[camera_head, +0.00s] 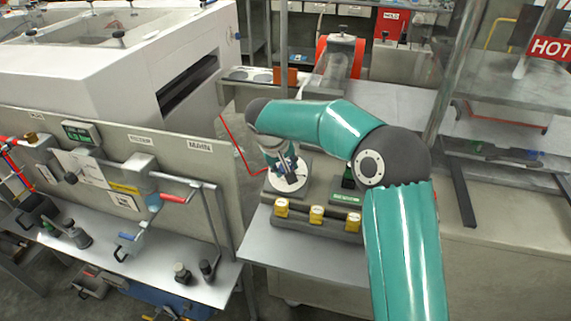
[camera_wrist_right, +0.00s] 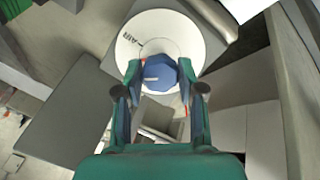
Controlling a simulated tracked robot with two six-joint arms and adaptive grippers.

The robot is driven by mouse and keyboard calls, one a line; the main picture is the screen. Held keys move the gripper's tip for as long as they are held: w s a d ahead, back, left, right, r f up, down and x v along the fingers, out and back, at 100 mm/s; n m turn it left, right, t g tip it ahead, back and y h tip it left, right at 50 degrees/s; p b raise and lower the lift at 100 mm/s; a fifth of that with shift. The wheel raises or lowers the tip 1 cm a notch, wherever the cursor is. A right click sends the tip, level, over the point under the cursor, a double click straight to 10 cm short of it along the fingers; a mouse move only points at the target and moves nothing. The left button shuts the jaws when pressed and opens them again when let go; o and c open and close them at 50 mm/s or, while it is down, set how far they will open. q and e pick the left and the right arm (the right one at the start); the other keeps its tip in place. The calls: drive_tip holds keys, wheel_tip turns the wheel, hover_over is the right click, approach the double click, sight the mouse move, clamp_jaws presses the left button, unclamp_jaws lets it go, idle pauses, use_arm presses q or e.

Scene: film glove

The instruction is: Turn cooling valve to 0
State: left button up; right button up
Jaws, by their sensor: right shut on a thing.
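A blue knob (camera_wrist_right: 158,74) sits at the middle of a round white dial (camera_wrist_right: 205,35), whose printing is only partly readable. A short pale mark shows on the knob's face. My right gripper (camera_wrist_right: 159,68) has a finger on each side of the knob and is shut on it. In the head view the dial (camera_head: 288,185) lies on the bench, and my right gripper (camera_head: 286,165) reaches down onto it, hiding most of the knob. The dial's setting cannot be read. My left gripper is not in view.
Several yellow knobs (camera_head: 316,214) stand on a dark block in front of the dial. A green-labelled device (camera_head: 346,196) is right of it. A panel with pipes and valve handles (camera_head: 150,190) stands at left. A metal post (camera_head: 284,60) rises behind.

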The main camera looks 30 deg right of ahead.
drive_tip(key=n, duration=0.5)
drive_tip(key=shift+w+a+r+n+h+p, duration=0.1)
drive_tip(key=shift+n+h+p, duration=0.2)
drive_tip(key=shift+p, duration=0.05)
drive_tip(key=shift+a+n+h, duration=0.1)
drive_tip(key=shift+n+h, duration=0.2)
drive_tip(key=shift+n, duration=1.9)
drive_tip(key=o, duration=1.1)
drive_tip(key=shift+o, duration=0.2)
drive_tip(key=v, duration=1.1)
drive_tip(key=shift+s+a+r, duration=0.2)
drive_tip(key=shift+s+r, duration=0.05)
